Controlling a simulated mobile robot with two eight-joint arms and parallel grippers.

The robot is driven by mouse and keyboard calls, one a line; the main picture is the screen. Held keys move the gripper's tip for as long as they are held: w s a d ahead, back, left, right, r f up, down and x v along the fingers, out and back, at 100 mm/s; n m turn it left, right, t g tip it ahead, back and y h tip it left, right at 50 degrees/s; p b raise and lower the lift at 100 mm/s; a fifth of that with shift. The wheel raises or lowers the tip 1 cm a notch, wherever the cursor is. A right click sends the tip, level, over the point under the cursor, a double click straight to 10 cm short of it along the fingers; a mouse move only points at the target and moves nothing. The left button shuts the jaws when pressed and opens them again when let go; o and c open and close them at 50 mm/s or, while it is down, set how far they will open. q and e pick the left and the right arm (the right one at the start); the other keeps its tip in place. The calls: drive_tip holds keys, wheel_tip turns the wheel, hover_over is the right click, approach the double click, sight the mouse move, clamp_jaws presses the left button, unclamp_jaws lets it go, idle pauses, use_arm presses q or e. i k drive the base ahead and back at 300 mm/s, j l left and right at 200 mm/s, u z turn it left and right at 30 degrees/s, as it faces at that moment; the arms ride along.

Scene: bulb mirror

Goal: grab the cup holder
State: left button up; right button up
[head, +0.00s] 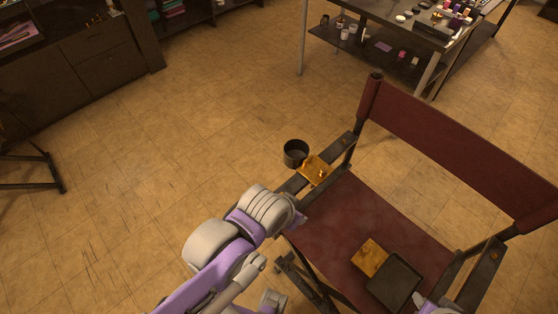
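The cup holder (296,153) is a round, dark, open-topped cup at the outer side of the chair's left armrest. It looks empty from here. My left arm reaches in from the bottom, and its gripper end (297,216) is near the front part of that armrest, below the cup holder in the picture and apart from it. The fingers are too hidden to tell open from shut. A small part of my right gripper or wrist (428,304) shows at the bottom edge, beside the black item on the seat; its fingers are not clear.
The folding chair has a dark red seat (338,222) and backrest (455,145). A yellow-brown item (315,169) lies on the armrest beside the cup holder. Another yellow-brown item (369,257) and a black flat item (394,282) lie on the seat.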

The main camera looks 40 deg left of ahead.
sight(295, 151)
drive_tip(key=u, duration=1.05)
drive_tip(key=j+u, duration=0.15)
drive_tip(key=u, duration=0.25)
